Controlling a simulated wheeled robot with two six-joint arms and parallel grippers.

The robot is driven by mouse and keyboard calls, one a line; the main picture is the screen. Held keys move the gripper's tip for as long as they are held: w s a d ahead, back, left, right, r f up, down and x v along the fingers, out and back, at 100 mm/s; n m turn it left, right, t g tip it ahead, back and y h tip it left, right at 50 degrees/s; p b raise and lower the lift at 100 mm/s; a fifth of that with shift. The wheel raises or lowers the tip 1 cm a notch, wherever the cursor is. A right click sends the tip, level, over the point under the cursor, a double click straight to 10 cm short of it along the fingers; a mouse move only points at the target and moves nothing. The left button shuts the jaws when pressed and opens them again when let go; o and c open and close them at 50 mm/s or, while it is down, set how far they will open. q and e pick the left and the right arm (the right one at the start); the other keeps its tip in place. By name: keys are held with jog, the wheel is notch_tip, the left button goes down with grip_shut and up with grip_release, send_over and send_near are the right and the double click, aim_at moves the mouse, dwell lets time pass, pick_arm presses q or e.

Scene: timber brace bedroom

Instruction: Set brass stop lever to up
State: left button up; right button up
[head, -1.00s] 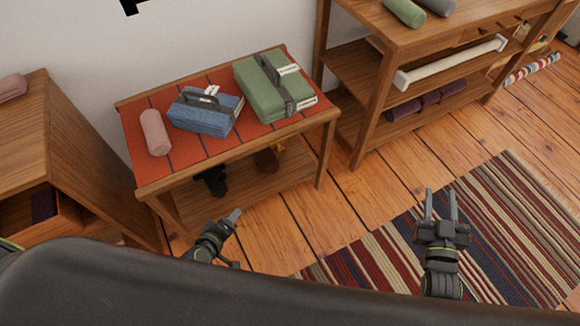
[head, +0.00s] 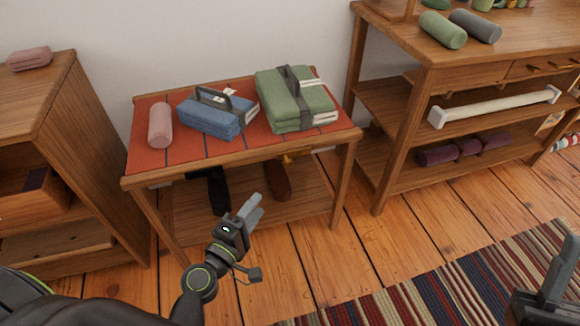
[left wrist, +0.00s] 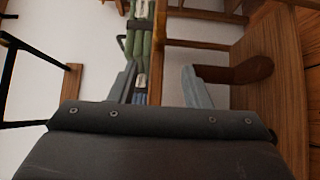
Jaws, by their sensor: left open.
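Under the low wooden bench, a brass-coloured fitting (head: 294,157) shows just below the top, at the upper end of a brown rounded handle (head: 277,180). The brown handle hangs down from it. A black handle (head: 216,192) hangs to its left. My left gripper (head: 252,207) is open and empty, in front of the bench and below the handles, apart from both. In the left wrist view, a brown rounded piece (left wrist: 240,71) appears beyond the right finger, outside the jaws. My right gripper (head: 558,268) is partly cut off at the lower right.
The bench's red cloth (head: 190,158) carries a pink roll (head: 160,126), a blue bundle (head: 218,118) and a green bundle (head: 290,100). A cabinet (head: 95,150) stands left and a shelf unit (head: 400,130) right. A striped rug (head: 430,290) lies on the floor.

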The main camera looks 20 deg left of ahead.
pick_arm(q)
jog(key=p, duration=0.2)
send_near(287, 166)
jog(key=w, duration=0.4)
jog(key=w+d, duration=0.1)
jog(key=w, duration=0.1)
jog(key=shift+w+d, duration=0.1)
jog(key=shift+w, duration=0.05)
jog(key=w, duration=0.3)
jog(key=shift+w+d, duration=0.2)
jog(key=shift+d, duration=0.1)
jog(key=shift+w+d, duration=0.1)
jog(key=shift+w, duration=0.4)
pick_arm(e)
jog(key=w+d+f+m+g+h, duration=0.3)
jog(key=w+f+m+g+h, duration=0.2)
jog(key=f, duration=0.4)
jog(key=shift+w+f+g+h, duration=0.25)
jog(key=shift+w+g, duration=0.4)
jog(key=shift+g, duration=0.55)
pick_arm(q)
grip_shut()
pick_arm(e)
jog(key=shift+r, duration=0.1)
